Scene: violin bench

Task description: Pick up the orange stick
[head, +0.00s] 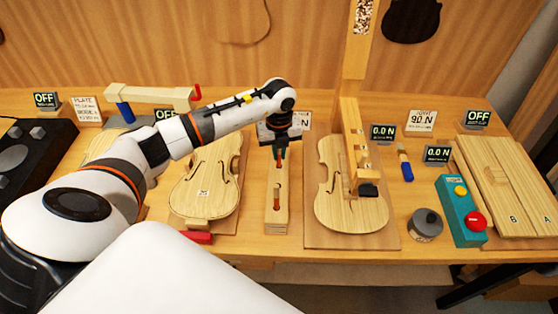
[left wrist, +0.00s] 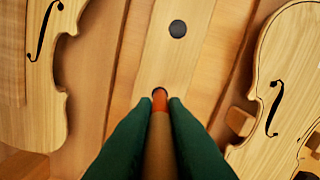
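The orange stick (left wrist: 159,135) stands between the green fingers of my left gripper (left wrist: 161,102) in the left wrist view. The fingers lie close along both of its sides and look shut on it. Its bright orange end is at a hole in a pale wooden block. In the head view my left gripper (head: 280,152) points down over the far end of this block (head: 270,222); the stick is too small there to make out clearly. My right gripper is not in view.
A violin body (head: 190,190) lies left of the block, another (head: 335,215) right of it under a wooden post (head: 352,120). A grey round weight (head: 426,222) and a teal box with a red button (head: 458,225) stand farther right. A red item (head: 198,237) lies in front.

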